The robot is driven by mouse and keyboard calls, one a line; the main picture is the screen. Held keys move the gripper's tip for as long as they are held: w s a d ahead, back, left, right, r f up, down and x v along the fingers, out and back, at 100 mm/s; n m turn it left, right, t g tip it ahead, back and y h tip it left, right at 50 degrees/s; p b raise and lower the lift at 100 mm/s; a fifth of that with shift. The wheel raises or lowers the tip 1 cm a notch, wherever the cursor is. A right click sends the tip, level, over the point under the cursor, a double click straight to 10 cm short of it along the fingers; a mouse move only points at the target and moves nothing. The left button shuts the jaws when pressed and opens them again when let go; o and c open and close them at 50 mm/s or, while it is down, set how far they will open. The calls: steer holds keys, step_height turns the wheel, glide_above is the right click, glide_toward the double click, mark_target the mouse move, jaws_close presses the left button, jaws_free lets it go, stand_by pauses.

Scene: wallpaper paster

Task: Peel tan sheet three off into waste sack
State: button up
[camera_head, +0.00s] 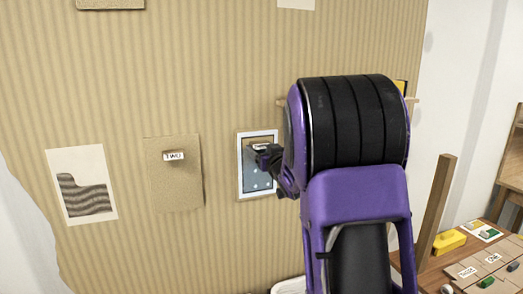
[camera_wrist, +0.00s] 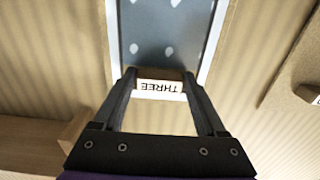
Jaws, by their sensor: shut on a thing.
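The label THREE (camera_wrist: 160,87) appears upside down between the fingertips of my gripper (camera_wrist: 160,78) in the wrist view. A narrow tan edge (camera_wrist: 160,73) of sheet three shows just beyond it; the rest of the sheet is hidden or seen edge-on. In the head view my gripper (camera_head: 268,157) is at the wall, shut on the tab of sheet three. A blue-grey picture with white spots (camera_head: 257,178) in a pale border is bare behind it. No waste sack can be made out for certain; a white rim (camera_head: 287,286) shows at the bottom edge.
Tan sheet TWO (camera_head: 174,188) is on the striped wall to the left, beside a pale print with dark waves (camera_head: 85,197). A wooden post (camera_head: 436,205) and a table with a yellow block (camera_head: 449,242) and labelled boards (camera_head: 476,268) stand at right.

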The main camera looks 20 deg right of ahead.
steer(key=shift+s+b, duration=0.4)
steer(key=shift+s, duration=0.85)
steer(key=shift+s, duration=0.1)
steer(key=shift+s+b, duration=0.3)
steer(key=shift+s, duration=0.7)
steer(key=shift+s, duration=0.1)
steer(key=s+b, duration=0.1)
steer(key=s, duration=0.6)
